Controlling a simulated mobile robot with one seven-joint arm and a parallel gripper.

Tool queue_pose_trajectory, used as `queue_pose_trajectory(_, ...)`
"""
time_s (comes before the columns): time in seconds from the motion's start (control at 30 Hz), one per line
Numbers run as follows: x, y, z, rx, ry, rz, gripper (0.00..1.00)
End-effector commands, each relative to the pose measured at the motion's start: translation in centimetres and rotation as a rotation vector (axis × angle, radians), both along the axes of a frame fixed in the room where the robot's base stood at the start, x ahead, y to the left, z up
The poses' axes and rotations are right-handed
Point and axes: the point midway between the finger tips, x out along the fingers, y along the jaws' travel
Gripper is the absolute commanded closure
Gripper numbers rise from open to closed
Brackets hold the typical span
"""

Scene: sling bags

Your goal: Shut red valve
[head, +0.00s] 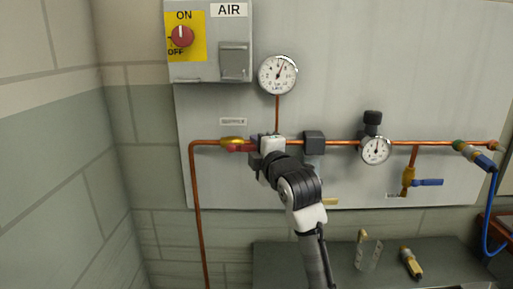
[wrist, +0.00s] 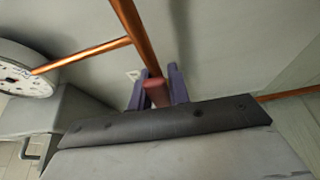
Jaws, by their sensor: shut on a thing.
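The red valve has a brass body (head: 232,140) on the copper pipe at the left of the panel. Its red handle (head: 238,148) points right, roughly along the horizontal pipe. My gripper (head: 256,149) is at the right end of this handle. In the wrist view the handle's red end (wrist: 157,93) lies between the two purple fingers of my gripper (wrist: 157,88), which are shut on it. Part of the handle is hidden by the gripper in the head view, and the brass body is hidden in the wrist view.
A pressure gauge (head: 278,74) and a grey switch box (head: 209,42) are above. A dark filter block (head: 314,142), a regulator gauge (head: 376,150) and a blue-handled valve (head: 426,182) are to the right.

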Motion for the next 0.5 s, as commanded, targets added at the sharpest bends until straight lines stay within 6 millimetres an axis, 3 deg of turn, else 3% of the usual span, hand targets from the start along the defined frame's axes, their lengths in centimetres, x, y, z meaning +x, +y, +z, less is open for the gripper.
queue_pose_trajectory(0.5, 0.0, 0.8, -2.9, 0.406, 0.000, 0.004, 1.00)
